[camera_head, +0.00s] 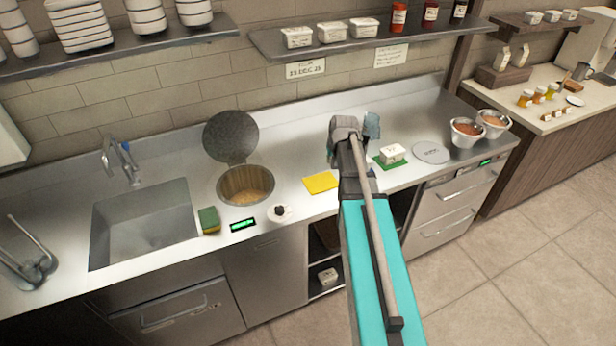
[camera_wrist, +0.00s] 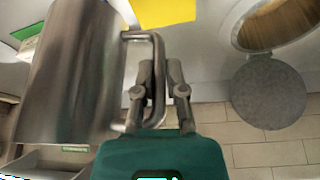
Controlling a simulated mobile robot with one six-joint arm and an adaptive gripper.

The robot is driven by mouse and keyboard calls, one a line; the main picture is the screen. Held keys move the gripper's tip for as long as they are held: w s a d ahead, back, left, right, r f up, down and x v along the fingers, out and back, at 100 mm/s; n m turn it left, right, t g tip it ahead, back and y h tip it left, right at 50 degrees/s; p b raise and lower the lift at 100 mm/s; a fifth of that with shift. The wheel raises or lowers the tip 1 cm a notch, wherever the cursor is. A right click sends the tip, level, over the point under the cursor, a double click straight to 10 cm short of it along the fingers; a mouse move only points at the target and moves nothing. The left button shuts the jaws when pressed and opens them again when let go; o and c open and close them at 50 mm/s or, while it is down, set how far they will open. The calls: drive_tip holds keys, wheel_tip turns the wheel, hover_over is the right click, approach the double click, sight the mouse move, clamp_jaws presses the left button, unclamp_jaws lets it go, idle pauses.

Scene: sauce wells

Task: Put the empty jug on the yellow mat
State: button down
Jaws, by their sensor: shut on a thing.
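A grey metal jug (camera_wrist: 78,75) fills the left of the wrist view. Its handle (camera_wrist: 158,85) lies between the fingers of my gripper (camera_wrist: 163,88), which is shut on it. The inside of the jug is not visible. In the head view my gripper (camera_head: 346,128) is above the counter, right of and behind the yellow mat, and my arm hides most of the jug. The yellow mat (camera_head: 321,183) lies bare on the counter near the front edge. It also shows at the top of the wrist view (camera_wrist: 165,12), apart from the jug.
An open round well (camera_head: 246,186) with its lid (camera_head: 231,136) raised is left of the yellow mat. A small white lid with a black knob (camera_head: 280,213) and a sponge (camera_head: 209,220) lie near the front. A white tub (camera_head: 392,152) sits on a green mat (camera_head: 379,163) to the right.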

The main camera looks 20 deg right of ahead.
drive_tip(key=w+a+f+b, duration=0.7)
drive_tip(key=w+f+b, duration=0.1)
drive_tip(key=w, duration=0.1)
drive_tip(key=shift+f, duration=0.15)
drive_tip(key=shift+w, duration=0.1)
drive_tip(key=shift+f, duration=0.1)
drive_tip(key=shift+w+a+f+b, duration=0.1)
drive_tip(key=shift+w+f+b, duration=0.05)
drive_tip(key=shift+f+b, duration=0.85)
drive_tip(key=shift+w+a+f+b, duration=0.1)
drive_tip(key=shift+w+f+b, duration=0.05)
drive_tip(key=shift+f+b, duration=0.8)
drive_tip(key=shift+f, duration=0.1)
drive_tip(key=c, duration=0.7)
unclamp_jaws()
